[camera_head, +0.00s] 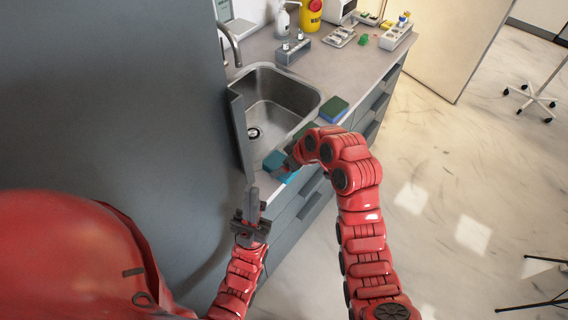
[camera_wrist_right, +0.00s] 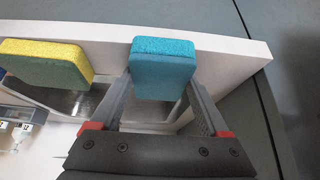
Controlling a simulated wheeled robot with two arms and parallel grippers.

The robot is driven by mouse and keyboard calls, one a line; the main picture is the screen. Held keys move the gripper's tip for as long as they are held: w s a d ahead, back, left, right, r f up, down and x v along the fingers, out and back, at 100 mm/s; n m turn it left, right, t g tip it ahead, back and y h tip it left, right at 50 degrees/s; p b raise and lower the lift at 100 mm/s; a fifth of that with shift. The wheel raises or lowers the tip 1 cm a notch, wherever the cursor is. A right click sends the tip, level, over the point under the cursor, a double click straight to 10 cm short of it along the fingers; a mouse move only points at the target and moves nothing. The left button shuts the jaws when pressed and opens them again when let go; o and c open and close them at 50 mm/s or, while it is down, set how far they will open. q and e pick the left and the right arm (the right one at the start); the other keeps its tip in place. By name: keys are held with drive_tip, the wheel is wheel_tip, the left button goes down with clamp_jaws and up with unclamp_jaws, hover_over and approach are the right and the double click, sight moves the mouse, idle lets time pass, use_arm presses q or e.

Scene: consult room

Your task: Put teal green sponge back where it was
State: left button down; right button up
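The teal green sponge (camera_wrist_right: 163,68) stands out in the right wrist view between the fingertips of my right gripper (camera_wrist_right: 161,88), which close against its two sides. In the head view the teal sponge (camera_head: 274,162) is by the near rim of the sink, partly hidden by my right gripper (camera_head: 288,166). I cannot tell whether it touches the counter.
The metal sink (camera_head: 285,100) is set into the grey counter (camera_head: 352,80). A tall grey panel (camera_head: 150,90) stands close on the left. A soap bottle (camera_head: 282,20), a yellow container (camera_head: 311,15) and small lab items (camera_head: 341,37) are at the back. Open floor lies right.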

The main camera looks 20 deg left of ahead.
drive_tip(key=o, duration=0.3)
drive_tip(key=shift+r+p, duration=0.25)
drive_tip(key=shift+p, duration=0.05)
drive_tip(key=shift+r+p, duration=0.45)
drive_tip(key=shift+p, duration=0.1)
drive_tip(key=shift+d+b+v, duration=0.2)
drive_tip(key=shift+b+v, duration=0.85)
drive_tip(key=shift+v, duration=0.2)
drive_tip(key=p+v, duration=0.4)
drive_tip(key=v, duration=0.4)
drive_tip(key=shift+d+r+p, duration=0.2)
drive_tip(key=shift+r+p, duration=0.15)
drive_tip(key=shift+p, duration=0.05)
